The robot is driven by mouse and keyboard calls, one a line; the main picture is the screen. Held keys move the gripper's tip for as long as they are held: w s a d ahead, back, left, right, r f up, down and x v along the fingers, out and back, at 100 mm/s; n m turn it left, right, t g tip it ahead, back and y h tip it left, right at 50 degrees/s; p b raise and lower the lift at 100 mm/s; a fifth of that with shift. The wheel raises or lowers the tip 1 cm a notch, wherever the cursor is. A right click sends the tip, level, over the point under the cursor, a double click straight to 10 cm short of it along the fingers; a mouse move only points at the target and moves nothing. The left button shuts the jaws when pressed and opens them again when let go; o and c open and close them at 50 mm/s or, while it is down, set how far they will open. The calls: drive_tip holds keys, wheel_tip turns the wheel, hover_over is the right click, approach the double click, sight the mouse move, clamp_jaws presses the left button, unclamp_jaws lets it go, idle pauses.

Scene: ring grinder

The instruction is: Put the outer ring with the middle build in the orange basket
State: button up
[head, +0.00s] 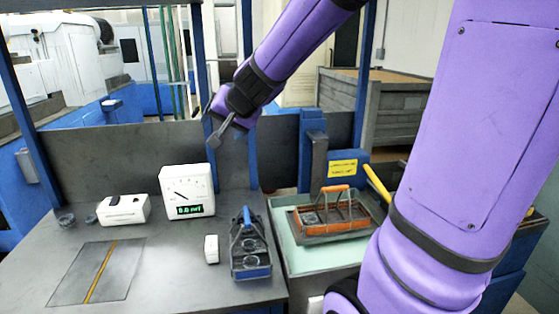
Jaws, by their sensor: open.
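The orange basket (298,228) has an orange handle and stands in a grey tray at the right of the table. Something round and grey lies in it, too small to make out. Ring-like grey parts (250,245) lie in a blue basket (251,271) left of it. A small dark ring-like part (66,219) lies at the table's far left. I cannot tell which ring is the outer ring with the middle build. My gripper (217,138) is open, raised above the back of the table, apart from all the rings and baskets.
A white dial gauge with a green readout (187,191) stands at the back, beside a white box (123,210). A small white block (211,249) is left of the blue basket. A low back panel and blue posts (313,150) border the table.

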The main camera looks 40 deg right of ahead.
drive_tip(key=s+a+r+n+g+y, duration=0.2)
drive_tip(key=s+a+n, duration=0.4)
drive_tip(key=s, duration=0.5)
drive_tip(key=s+d+f+n+g+h, duration=0.1)
drive_tip(key=s+n+g+h, duration=0.1)
drive_tip(key=s, duration=1.1)
drive_tip(key=shift+s+f+n+g, duration=0.2)
drive_tip(key=shift+f+n+g, duration=0.15)
drive_tip(key=shift+g, duration=0.25)
